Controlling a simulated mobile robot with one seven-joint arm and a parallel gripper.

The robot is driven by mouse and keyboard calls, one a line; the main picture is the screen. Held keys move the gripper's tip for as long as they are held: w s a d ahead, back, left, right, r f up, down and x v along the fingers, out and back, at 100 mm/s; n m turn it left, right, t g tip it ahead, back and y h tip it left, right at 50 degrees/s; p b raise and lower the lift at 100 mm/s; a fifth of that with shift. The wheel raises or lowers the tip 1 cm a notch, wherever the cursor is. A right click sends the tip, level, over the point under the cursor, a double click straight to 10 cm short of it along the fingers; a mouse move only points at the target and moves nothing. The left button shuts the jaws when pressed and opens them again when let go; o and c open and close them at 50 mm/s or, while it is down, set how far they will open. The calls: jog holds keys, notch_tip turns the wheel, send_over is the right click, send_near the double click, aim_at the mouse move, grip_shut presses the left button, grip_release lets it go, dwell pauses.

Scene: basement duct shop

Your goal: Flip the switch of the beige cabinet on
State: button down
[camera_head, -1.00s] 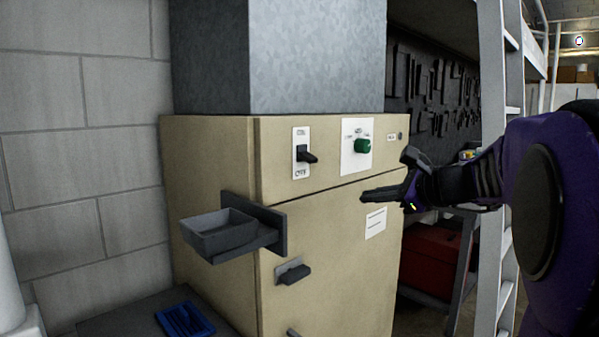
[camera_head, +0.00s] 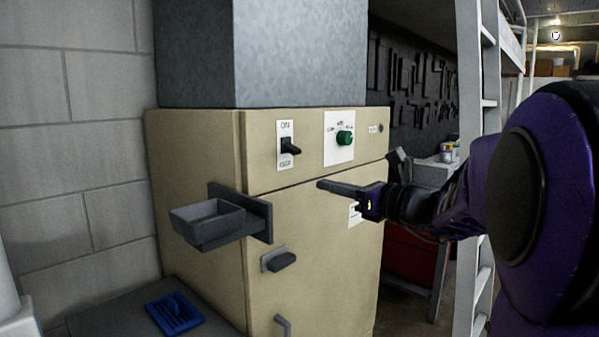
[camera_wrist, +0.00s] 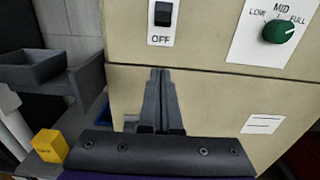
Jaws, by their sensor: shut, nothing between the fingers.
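The beige cabinet (camera_head: 312,235) stands in the middle of the head view. Its switch (camera_head: 290,147) is a black lever on a white plate marked ON at the top and OFF at the bottom. The lever sticks out and appears angled downward. It also shows in the wrist view (camera_wrist: 163,14), above the OFF label. My gripper (camera_head: 320,185) is shut and empty, below and to the right of the switch in the head view. In the wrist view the closed fingers (camera_wrist: 160,72) point up toward the plate, below it, apart from the lever.
A green knob (camera_head: 344,138) with LOW, MID and FULL marks sits right of the switch. A grey tray (camera_head: 207,222) juts from the cabinet's left side. A dark latch (camera_head: 281,261) is lower on the front. A white ladder (camera_head: 467,240) stands at right.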

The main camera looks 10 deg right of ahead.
aim_at(285, 171)
jog(key=x, duration=0.8)
jog(key=shift+w+a, duration=0.15)
jog(key=shift+w+a+r+p, duration=0.25)
jog(key=shift+w+r+p, duration=0.05)
jog(key=shift+w+r, duration=0.1)
jog(key=shift+s+d+r, duration=0.15)
jog(key=shift+s+r, duration=0.1)
jog(key=shift+r, duration=0.25)
jog(key=shift+s+d+r, duration=0.15)
jog(key=shift+s+r, duration=0.1)
jog(key=shift+r, duration=0.3)
jog(key=shift+d+r+p, duration=0.1)
jog(key=shift+r+p, duration=0.2)
jog(key=shift+r, duration=0.1)
jog(key=shift+s, duration=0.1)
